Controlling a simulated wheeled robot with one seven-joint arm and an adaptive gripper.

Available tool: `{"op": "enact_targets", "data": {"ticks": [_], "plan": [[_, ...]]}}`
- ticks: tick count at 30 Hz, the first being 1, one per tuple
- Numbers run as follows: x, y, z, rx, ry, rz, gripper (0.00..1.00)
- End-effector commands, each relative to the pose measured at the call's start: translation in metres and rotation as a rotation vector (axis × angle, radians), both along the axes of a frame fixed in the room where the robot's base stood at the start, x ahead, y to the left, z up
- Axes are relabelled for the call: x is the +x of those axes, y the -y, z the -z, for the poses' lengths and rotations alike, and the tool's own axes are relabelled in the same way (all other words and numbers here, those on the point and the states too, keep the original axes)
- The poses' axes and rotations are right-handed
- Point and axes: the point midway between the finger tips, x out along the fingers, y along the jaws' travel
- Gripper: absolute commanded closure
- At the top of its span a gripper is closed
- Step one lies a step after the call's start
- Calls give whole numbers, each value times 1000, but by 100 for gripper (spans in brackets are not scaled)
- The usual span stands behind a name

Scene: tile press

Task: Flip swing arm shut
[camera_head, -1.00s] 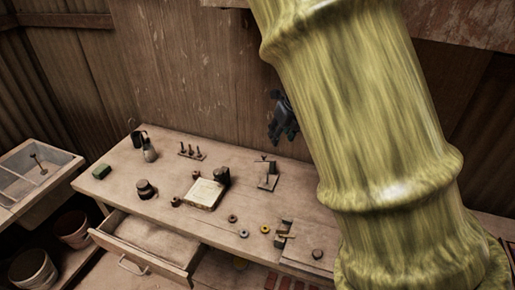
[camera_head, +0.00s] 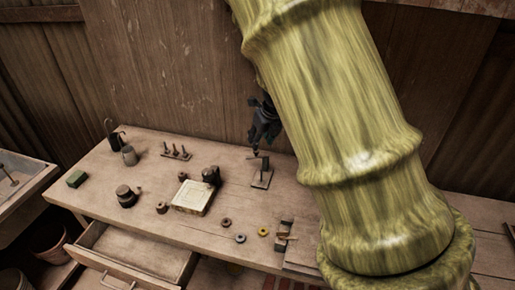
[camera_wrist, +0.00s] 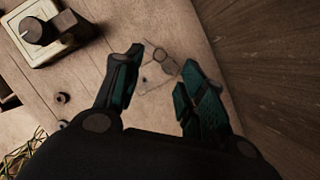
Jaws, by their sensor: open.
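A small stand with a flat base plate, a thin upright and an arm, which looks like the swing arm (camera_head: 262,177), is on the bench near the back wall. In the wrist view its pale plate (camera_wrist: 150,82) shows beyond and between the fingertips, with a dark rounded part on it. The exact position of the arm is too small to tell. My gripper (camera_head: 256,152) is dark with green pads and points down just above the stand. In the wrist view my gripper (camera_wrist: 160,68) is open, with nothing between its fingers. I cannot see contact with the stand.
A pale square block with a dark knob (camera_head: 192,197) is left of the stand. Several small rings, including a yellow ring (camera_head: 263,232), lie in front. A rack of pegs (camera_head: 175,152) is at the back left. An open drawer (camera_head: 135,255) juts out at the front.

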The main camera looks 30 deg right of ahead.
Motion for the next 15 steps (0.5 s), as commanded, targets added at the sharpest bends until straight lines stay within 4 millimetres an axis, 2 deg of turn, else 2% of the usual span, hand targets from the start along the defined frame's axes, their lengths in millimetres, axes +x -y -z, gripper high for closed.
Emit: {"op": "enact_targets", "data": {"ticks": [7,15], "plan": [[15,0,38,2,-2,0,60],[24,1,59,1,-1,0,60]]}}
